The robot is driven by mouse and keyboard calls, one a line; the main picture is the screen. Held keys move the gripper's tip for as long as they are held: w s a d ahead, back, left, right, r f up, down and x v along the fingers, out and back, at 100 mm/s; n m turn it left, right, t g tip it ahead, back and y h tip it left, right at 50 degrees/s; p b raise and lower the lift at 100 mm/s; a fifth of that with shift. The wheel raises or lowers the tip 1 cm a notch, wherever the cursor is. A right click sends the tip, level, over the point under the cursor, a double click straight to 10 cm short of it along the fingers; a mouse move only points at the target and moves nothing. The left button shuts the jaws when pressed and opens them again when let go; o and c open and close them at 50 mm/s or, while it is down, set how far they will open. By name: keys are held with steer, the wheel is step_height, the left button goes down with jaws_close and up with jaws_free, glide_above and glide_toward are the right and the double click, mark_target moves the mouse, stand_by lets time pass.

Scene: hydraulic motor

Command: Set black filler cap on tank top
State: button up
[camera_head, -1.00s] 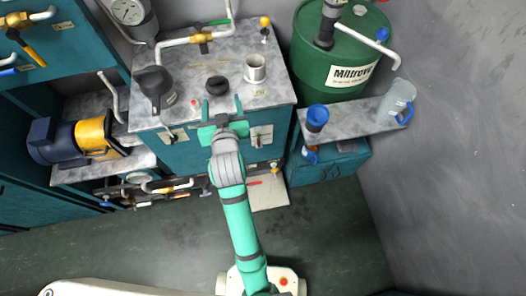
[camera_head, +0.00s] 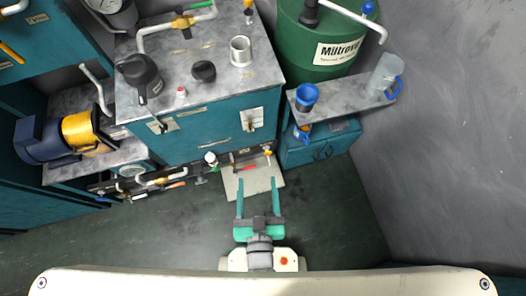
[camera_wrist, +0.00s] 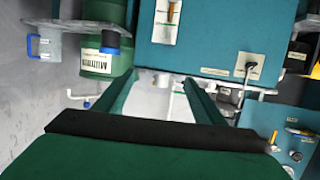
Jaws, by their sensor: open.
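The black filler cap (camera_head: 204,71) sits on the grey marbled top of the teal tank (camera_head: 215,88) in the head view. It stands left of an open silver cylindrical neck (camera_head: 241,51), apart from it. I cannot tell whether anything lies under the cap. My gripper (camera_head: 257,188) is open and empty, well in front of the tank and away from the cap. In the wrist view its two green fingers (camera_wrist: 158,88) are spread with nothing gripped between them. The cap is not visible in the wrist view.
A black-handled lever unit (camera_head: 140,74) and a small red-topped part (camera_head: 181,92) are also on the tank top.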

steer(key=d+v, duration=0.1)
steer(key=v, duration=0.6)
steer(key=shift+s+d+r+m+h, duration=0.15)
steer(key=shift+s+r+m+h, duration=0.15)
steer(key=shift+h, duration=0.1)
